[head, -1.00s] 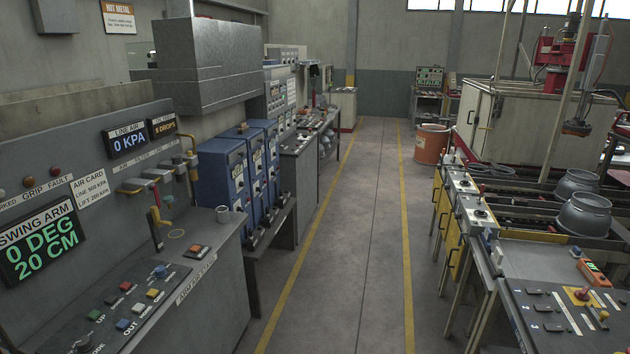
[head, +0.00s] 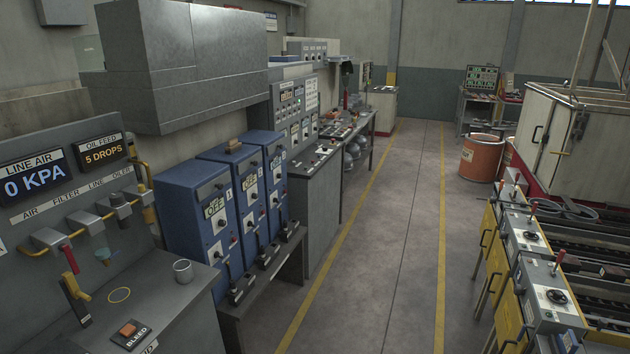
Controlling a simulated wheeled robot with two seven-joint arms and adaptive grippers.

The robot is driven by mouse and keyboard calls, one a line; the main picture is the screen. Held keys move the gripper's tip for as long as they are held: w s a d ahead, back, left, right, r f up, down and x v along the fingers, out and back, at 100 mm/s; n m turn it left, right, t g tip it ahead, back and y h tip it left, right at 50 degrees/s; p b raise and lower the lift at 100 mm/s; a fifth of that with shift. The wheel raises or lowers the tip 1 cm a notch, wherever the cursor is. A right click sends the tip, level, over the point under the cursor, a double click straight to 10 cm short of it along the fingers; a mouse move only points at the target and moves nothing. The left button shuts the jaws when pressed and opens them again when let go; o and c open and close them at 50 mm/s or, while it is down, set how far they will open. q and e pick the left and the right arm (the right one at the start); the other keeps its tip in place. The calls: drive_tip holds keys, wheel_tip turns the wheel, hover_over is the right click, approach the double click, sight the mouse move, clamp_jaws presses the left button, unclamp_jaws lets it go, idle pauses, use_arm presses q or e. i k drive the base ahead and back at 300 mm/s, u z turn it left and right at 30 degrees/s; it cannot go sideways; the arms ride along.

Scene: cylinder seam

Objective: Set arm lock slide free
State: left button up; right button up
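No part in view is labelled as the arm lock slide, and I cannot tell which part it is. The grey console at left (head: 205,325) shows a LINE AIR display (head: 36,178) reading 0 KPA and an OIL FEED display (head: 101,150) reading 5 DROPS. Below them runs an air line with a filter and an oiler (head: 119,204). A yellow-handled lever (head: 75,290) with a dark plate is on the console face. An orange button marked BLEED (head: 130,334) is on the console top. Neither of my grippers is in view.
A grey cup (head: 183,271) stands on the console. Blue cabinets (head: 195,215) with OFF tags stand beyond it. A clear aisle (head: 380,230) between yellow lines runs ahead. An orange drum (head: 482,157) and grey control boxes (head: 550,300) are on the right.

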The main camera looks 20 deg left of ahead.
sight(68, 277)
drive_tip(key=i, duration=2.3)
drive_tip(key=u, duration=3.4)
drive_tip(key=i, duration=0.8)
drive_tip(key=z, duration=0.25)
